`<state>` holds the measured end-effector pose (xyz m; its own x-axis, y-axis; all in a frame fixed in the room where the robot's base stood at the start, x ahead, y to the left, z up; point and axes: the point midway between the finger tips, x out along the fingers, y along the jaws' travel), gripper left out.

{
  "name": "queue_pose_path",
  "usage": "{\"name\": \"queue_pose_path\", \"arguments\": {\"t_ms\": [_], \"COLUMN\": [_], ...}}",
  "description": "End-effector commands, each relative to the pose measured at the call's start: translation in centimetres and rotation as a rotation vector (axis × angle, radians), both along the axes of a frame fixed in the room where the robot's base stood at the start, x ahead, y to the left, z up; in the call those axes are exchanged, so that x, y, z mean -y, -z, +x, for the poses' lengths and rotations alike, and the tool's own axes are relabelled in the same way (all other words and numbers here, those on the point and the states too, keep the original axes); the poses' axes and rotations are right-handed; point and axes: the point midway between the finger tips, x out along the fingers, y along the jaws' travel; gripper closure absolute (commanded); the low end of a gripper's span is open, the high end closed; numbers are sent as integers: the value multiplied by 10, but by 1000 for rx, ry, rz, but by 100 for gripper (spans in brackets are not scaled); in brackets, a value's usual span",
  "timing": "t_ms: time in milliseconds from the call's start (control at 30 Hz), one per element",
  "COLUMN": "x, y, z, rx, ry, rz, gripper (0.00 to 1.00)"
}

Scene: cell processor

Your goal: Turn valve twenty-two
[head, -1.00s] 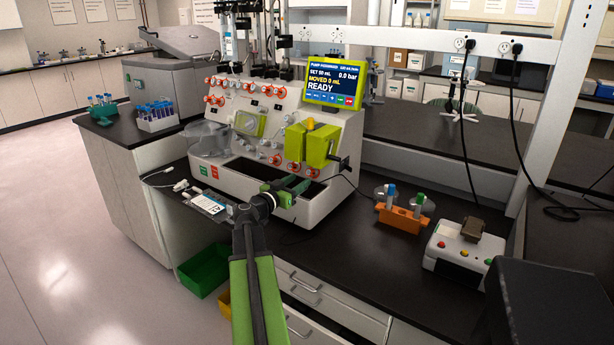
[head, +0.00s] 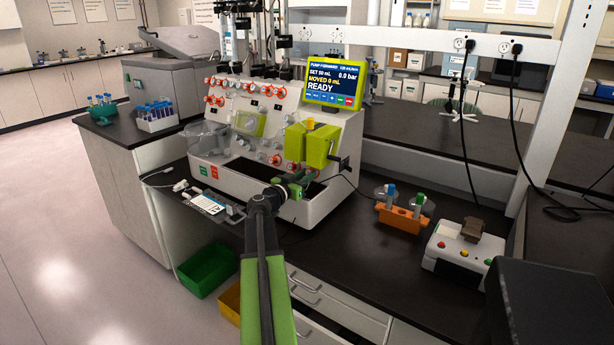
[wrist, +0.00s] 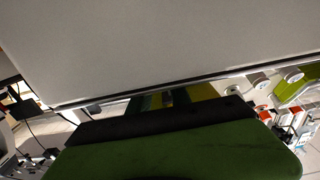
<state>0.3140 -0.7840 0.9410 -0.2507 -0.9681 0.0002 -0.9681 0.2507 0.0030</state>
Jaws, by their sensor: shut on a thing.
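The white cell processor (head: 222,172) stands on the dark bench, with rows of small valve knobs on its sloped front. The upper row has orange knobs (head: 265,90); lower knobs (head: 275,160) sit nearer my gripper. I cannot read which knob is valve twenty-two. My gripper (head: 303,180) is at the lower right of the front, below the green pump block (head: 320,146). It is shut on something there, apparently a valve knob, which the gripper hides. In the wrist view, a pale panel fills the top and pale round knobs (wrist: 293,75) show at right.
A screen (head: 333,86) reading READY stands above the processor. A flat labelled pack (head: 208,203) lies left of my arm. An orange tube rack (head: 402,219) and a white box with buttons (head: 462,252) stand to the right. Green and yellow bins (head: 207,270) are on the floor.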

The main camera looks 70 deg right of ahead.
Motion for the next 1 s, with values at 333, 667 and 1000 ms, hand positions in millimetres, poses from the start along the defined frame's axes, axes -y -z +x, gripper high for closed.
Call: {"name": "queue_pose_path", "arguments": {"t_ms": [333,667,1000], "x": [-2,-1,-1], "y": [0,0,0], "z": [-4,-4,-2], "rx": [-100,-116,-117], "ry": [-39,-45,-48], "rz": [28,32,31], "gripper": [100,69,54]}}
